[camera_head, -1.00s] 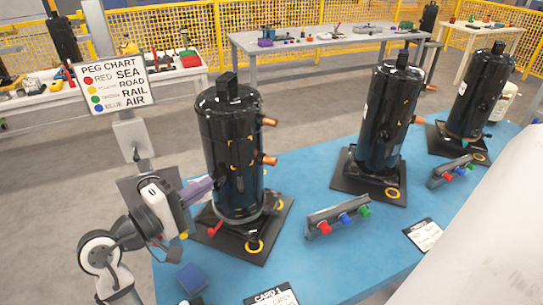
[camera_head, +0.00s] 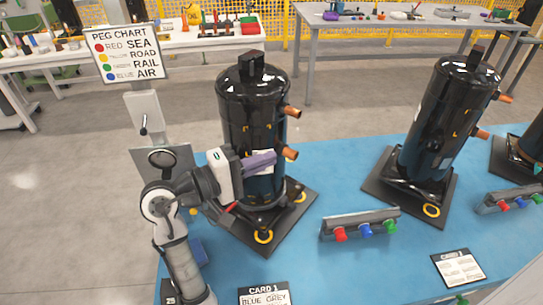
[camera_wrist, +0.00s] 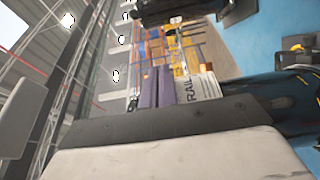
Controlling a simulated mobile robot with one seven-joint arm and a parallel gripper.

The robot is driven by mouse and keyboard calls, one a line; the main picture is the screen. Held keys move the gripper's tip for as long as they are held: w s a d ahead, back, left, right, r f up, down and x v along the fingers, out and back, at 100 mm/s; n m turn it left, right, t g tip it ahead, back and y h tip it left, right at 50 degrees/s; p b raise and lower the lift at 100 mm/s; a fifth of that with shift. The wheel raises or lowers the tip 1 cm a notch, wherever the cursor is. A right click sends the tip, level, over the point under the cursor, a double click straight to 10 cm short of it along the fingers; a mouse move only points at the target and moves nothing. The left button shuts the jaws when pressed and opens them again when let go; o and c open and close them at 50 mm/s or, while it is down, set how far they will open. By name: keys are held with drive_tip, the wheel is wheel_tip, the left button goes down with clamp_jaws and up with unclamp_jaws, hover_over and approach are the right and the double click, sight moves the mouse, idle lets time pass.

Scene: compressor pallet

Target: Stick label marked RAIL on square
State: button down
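The label marked RAIL (camera_wrist: 207,84) is a pale strip with dark letters, at the purple fingers of my gripper (camera_wrist: 166,86) in the wrist view. In the head view my gripper (camera_head: 262,162) points right across the front of the nearest black compressor (camera_head: 250,100). A white patch of the label (camera_head: 266,170) shows by the fingertips. The fingers look closed on the label's edge. Yellow corner marks of the square (camera_head: 246,128) show on the compressor just above the fingers; its lower part is hidden. I cannot tell whether the label touches the compressor.
The compressor stands on a dark plate on the blue table (camera_head: 310,270). A peg rack (camera_head: 360,222) with red, blue and green pegs lies to its right, with another compressor (camera_head: 448,120) beyond. The peg chart (camera_head: 127,54) pairs green with RAIL. Card 1 (camera_head: 265,296) lies in front.

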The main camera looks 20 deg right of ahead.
sight(258, 144)
drive_tip(key=shift+a+r, duration=0.1)
drive_tip(key=shift+a, duration=0.15)
drive_tip(key=shift+w+d+p, duration=0.2)
drive_tip(key=shift+w+d, duration=0.05)
drive_tip(key=shift+w, duration=0.6)
drive_tip(key=shift+w+d+p, duration=0.2)
drive_tip(key=shift+w+d, duration=0.05)
drive_tip(key=shift+w, duration=0.65)
drive_tip(key=shift+w+d+p, duration=0.2)
drive_tip(key=shift+w+d, duration=0.05)
drive_tip(key=shift+w, duration=0.6)
drive_tip(key=shift+p, duration=0.55)
drive_tip(key=shift+w+d, duration=0.2)
drive_tip(key=shift+w, duration=0.5)
idle(0.6)
drive_tip(key=c, duration=1.6)
unclamp_jaws()
